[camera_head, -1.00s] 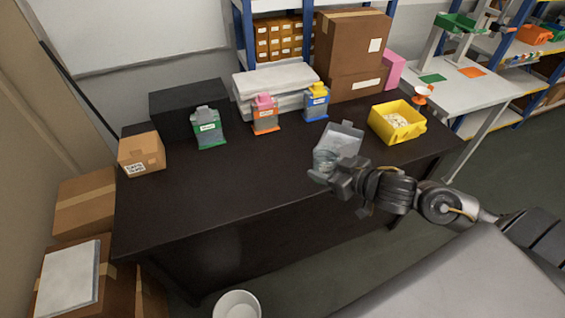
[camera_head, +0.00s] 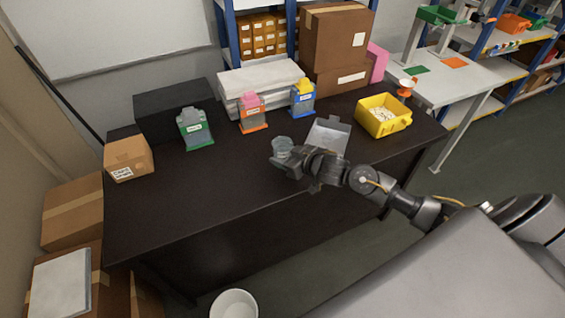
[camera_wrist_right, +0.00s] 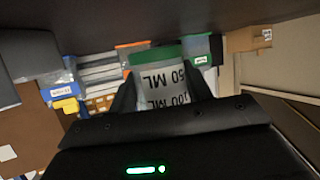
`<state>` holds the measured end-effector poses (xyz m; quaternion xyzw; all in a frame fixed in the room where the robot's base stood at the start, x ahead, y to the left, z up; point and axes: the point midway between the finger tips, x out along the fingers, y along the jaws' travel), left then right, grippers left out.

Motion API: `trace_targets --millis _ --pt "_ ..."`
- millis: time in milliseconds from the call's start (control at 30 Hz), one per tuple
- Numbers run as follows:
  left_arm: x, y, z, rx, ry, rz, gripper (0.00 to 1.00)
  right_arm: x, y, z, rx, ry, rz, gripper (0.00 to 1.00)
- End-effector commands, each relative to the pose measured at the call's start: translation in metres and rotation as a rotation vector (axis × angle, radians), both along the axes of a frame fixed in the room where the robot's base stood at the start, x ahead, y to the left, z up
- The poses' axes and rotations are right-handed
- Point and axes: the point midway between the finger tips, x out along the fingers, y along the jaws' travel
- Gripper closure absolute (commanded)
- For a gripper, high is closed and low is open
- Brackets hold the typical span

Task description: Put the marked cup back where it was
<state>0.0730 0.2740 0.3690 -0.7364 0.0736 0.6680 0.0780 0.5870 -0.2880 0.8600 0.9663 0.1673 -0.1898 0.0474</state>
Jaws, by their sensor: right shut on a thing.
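The marked cup (camera_head: 282,146) is a small clear cup held by my right gripper (camera_head: 284,160) over the dark table, left of the grey tray. In the right wrist view the cup (camera_wrist_right: 165,90) sits between both fingers, which press on its sides. Its black "50 ML" and "100 ML" marks appear upside down there, with a green band at the end farther from the gripper. The head view does not show clearly whether its base touches the table. My left gripper is not in view.
On the dark table (camera_head: 230,190), a grey tray (camera_head: 328,136) lies just right of the cup. Green (camera_head: 195,130), orange-based (camera_head: 252,114) and blue (camera_head: 302,98) dispensers stand behind. A yellow bin (camera_head: 384,116) is at right. The table's left front is clear.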

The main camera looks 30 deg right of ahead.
Motion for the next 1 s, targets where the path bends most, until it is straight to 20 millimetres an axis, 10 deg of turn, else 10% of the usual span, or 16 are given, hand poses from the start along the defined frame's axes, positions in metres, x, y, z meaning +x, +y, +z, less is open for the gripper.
trace_targets --millis 933,967,1000 --pt "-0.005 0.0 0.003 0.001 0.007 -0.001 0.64 0.007 0.001 -0.045 0.0 0.0 0.0 0.74" --pt "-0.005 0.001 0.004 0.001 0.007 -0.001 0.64 0.007 0.001 -0.044 -0.001 0.0 0.0 0.47" --pt "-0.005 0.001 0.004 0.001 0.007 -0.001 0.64 0.007 0.001 -0.044 -0.001 0.0 0.0 0.42"
